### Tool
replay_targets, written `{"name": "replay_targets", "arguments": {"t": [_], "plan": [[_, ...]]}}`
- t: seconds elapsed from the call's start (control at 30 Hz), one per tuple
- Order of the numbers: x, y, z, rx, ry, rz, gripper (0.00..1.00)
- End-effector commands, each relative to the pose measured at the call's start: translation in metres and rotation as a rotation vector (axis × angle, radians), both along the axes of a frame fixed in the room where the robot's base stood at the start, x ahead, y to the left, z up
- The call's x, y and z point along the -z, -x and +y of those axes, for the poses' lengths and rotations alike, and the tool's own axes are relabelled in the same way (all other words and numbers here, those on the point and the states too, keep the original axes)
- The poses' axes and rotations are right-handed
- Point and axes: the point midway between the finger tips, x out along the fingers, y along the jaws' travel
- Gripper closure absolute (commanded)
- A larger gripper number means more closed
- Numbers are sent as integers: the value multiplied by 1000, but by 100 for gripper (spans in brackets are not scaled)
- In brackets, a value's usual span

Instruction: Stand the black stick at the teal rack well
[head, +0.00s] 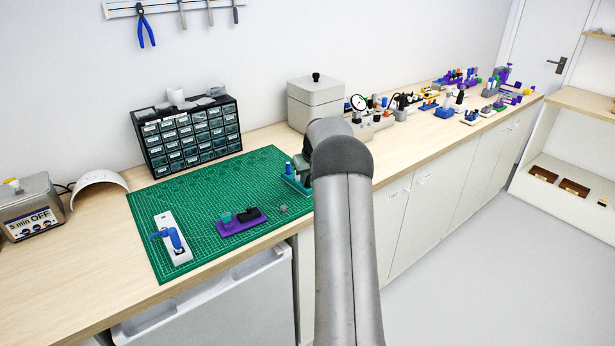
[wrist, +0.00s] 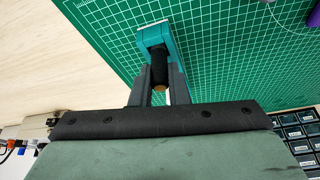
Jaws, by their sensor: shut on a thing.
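In the wrist view, my gripper (wrist: 160,92) is shut on the black stick (wrist: 158,68), with one grey finger on each side. A tan end of the stick shows between the fingers. The stick's far end is at the teal rack (wrist: 150,37), between its teal sides. I cannot tell whether it is seated in the well or only in front of it. In the head view, part of the teal rack (head: 297,183) shows at the mat's right edge, with a blue upright piece (head: 288,168) by it. My arm hides the fingers and the black stick there.
The green mat (head: 190,205) has free room around the rack's left. On it are a small grey cube (head: 283,209), a purple tray (head: 240,223) with teal and black blocks, and a white holder (head: 173,245) with a blue piece. A drawer cabinet (head: 190,135) stands behind.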

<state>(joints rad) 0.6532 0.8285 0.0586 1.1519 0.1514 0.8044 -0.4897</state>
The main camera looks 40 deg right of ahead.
Motion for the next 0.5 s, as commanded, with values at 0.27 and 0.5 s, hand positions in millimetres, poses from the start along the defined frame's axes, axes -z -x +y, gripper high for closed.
{"name": "replay_targets", "arguments": {"t": [0.27, 0.5], "plan": [[3, 0, 0, 0, 0, 0, 100], [6, 0, 0, 0, 0, 0, 100]]}}
